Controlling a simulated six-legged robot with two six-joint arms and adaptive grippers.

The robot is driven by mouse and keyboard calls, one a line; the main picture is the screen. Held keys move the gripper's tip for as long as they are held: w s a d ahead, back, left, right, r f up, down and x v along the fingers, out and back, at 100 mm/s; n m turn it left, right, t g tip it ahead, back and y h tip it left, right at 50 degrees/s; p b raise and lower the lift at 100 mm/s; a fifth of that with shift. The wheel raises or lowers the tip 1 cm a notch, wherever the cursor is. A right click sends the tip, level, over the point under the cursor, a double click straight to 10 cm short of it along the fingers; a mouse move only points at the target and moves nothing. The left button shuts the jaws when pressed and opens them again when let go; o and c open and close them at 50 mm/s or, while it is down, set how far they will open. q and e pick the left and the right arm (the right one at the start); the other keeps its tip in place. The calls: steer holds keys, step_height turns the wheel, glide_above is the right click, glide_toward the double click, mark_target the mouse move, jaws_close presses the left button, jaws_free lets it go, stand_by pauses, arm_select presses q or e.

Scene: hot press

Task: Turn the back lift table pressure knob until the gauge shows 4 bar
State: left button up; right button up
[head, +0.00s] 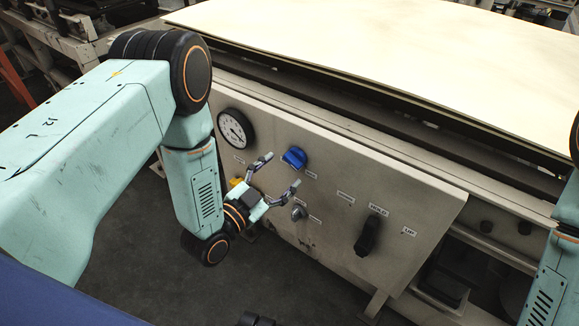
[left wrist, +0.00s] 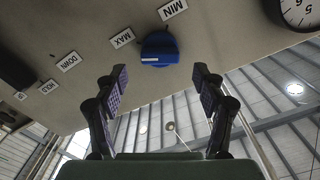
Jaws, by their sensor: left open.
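A blue knob (head: 294,158) sits on the beige front panel, right of a round white gauge (head: 235,129) with a black rim. The gauge's needle shows, but its figures are too small to read. In the left wrist view the blue knob (left wrist: 159,47) has a white mark and lies beyond the fingertips, between MIN and MAX labels. Part of the gauge (left wrist: 300,12) shows at the top right corner. My left gripper (head: 283,170) is open and empty, its fingers pointing at the panel just short of the knob. My right gripper is out of view.
A yellow part (head: 237,184) is partly hidden behind my left gripper. A large pale board (head: 400,50) lies on top of the press.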

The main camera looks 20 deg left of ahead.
mark_target(290, 163)
arm_select(q)
steer(key=shift+b+x, duration=0.55)
steer(key=shift+x, duration=1.7)
steer(key=shift+f, duration=0.1)
steer(key=c, duration=1.2)
steer(key=shift+o, duration=0.2)
